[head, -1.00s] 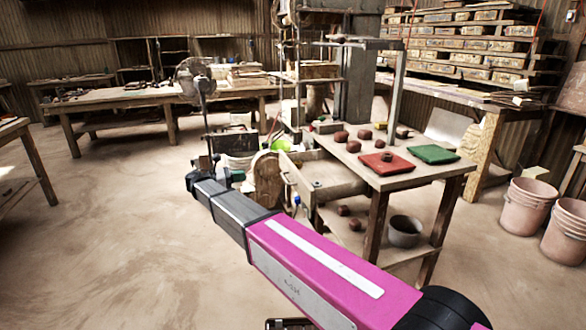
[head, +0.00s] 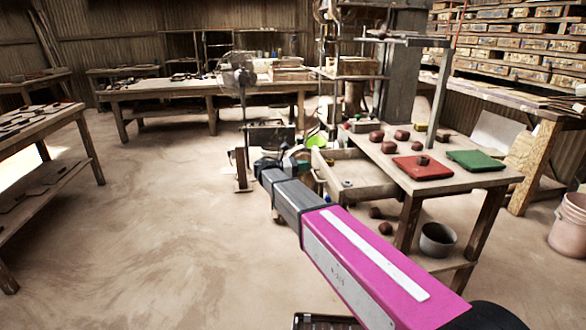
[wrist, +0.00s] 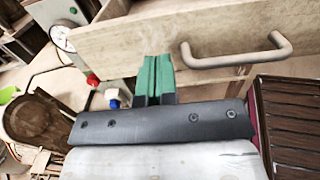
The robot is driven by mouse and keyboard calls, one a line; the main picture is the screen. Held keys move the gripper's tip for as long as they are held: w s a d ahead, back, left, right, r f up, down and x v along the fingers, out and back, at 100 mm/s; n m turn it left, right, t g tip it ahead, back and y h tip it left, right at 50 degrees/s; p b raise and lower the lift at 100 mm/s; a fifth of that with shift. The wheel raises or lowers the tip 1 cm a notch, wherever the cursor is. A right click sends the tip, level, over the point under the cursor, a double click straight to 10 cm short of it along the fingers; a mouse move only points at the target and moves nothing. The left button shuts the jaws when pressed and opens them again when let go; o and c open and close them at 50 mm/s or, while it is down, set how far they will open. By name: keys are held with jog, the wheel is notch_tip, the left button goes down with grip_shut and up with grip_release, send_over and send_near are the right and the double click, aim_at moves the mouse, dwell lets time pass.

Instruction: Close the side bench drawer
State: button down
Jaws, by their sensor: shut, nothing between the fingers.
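The side bench drawer (head: 362,181) is pulled out from the left side of the wooden side bench (head: 448,179) and stands open. Its pale wooden front (wrist: 140,38) fills the upper part of the wrist view. The grey bar handle (wrist: 235,61) is on that front, to the right of my fingers. My gripper (wrist: 154,60) is shut and empty, its green fingertips pointing at the drawer front left of the handle. They overlap its lower edge in the picture; I cannot tell if they touch it.
A red tile (head: 422,168), a green tile (head: 476,161) and several brown clay lumps lie on the bench top. A grey bucket (head: 438,240) stands on its lower shelf. A round wooden piece (wrist: 38,120) is left of my gripper. The floor at left is open.

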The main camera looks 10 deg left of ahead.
aim_at(362, 166)
jog(key=shift+x, duration=1.5)
jog(key=shift+d, duration=0.1)
jog(key=x, duration=2.2)
jog(key=shift+f, duration=0.1)
jog(key=shift+w+d, duration=0.1)
jog(key=shift+d, duration=0.05)
